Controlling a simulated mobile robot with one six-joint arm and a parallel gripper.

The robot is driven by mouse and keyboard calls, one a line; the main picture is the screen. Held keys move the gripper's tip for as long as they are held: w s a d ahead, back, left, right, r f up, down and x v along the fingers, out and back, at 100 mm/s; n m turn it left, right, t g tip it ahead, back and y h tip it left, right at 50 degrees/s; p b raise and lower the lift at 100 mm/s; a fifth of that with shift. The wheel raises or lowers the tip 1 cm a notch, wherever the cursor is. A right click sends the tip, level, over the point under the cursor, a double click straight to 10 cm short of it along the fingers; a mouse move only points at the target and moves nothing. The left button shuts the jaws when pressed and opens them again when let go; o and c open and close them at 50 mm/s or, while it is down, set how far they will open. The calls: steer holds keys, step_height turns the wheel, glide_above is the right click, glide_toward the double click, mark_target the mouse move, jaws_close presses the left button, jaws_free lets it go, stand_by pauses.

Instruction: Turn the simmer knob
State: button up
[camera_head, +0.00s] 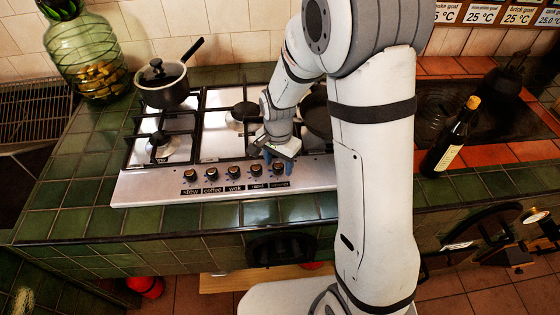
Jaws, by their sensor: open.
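The hob (150,186) has a steel front strip with a row of black knobs, each over a small dark label. The left labels look like stew, coffee and wok; the two right ones are too small to read surely. The rightmost knob (278,169) may be the simmer knob. My gripper (278,161) points down at this knob, its blue fingers open, one to each side of it. Whether the fingers touch the knob I cannot tell. The knob beside it (255,170) is just left of my gripper.
A lidded dark pot (167,94) stands on the back left burner, its handle pointing up right. A green glass jar (88,58) is left of it. A dark bottle (451,140) stands on the right tiles. My arm hides the hob's right side.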

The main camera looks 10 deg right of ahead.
steer(key=shift+c, duration=0.2)
steer(key=c, duration=0.9)
steer(key=shift+d, duration=0.1)
steer(key=shift+c, duration=0.2)
